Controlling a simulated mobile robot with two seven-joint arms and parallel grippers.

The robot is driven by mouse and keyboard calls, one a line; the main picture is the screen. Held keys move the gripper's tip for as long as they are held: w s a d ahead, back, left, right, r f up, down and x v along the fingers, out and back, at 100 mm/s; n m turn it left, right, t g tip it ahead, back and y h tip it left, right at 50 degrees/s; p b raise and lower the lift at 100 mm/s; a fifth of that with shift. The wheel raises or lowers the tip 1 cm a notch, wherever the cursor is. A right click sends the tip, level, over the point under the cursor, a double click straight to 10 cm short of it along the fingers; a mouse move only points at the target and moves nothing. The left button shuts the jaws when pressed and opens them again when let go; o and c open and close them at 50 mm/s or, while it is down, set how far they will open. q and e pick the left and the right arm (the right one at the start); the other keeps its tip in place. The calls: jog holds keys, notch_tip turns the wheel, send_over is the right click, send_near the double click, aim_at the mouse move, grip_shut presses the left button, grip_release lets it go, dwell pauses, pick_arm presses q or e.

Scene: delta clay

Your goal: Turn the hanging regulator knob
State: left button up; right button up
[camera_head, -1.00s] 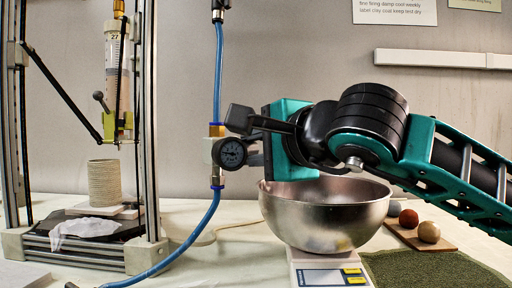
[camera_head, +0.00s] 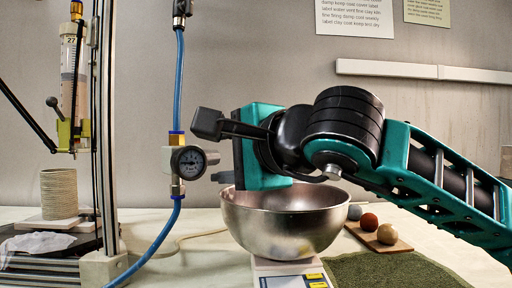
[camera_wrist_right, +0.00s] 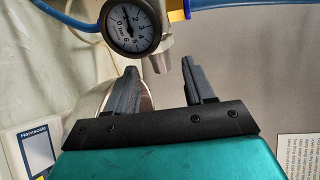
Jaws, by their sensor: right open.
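In the right wrist view the gauge (camera_wrist_right: 130,25) is at the top. A small grey cylindrical part (camera_wrist_right: 161,62), which looks like the knob, sticks out beside the gauge. My right gripper (camera_head: 222,177) is just right of the regulator in the head view, pointing at it. In the wrist view its two dark fingers (camera_wrist_right: 160,78) are apart and empty, with the grey part just beyond their gap. My left gripper is out of view.
A metal bowl (camera_head: 285,222) stands on a scale (camera_head: 290,272) below my right gripper. A board (camera_head: 377,238) with clay balls and a green mat (camera_head: 395,271) lie to the right.

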jog(key=v, duration=1)
jog(key=shift+s+d, duration=0.2)
jog(key=shift+s, duration=0.05)
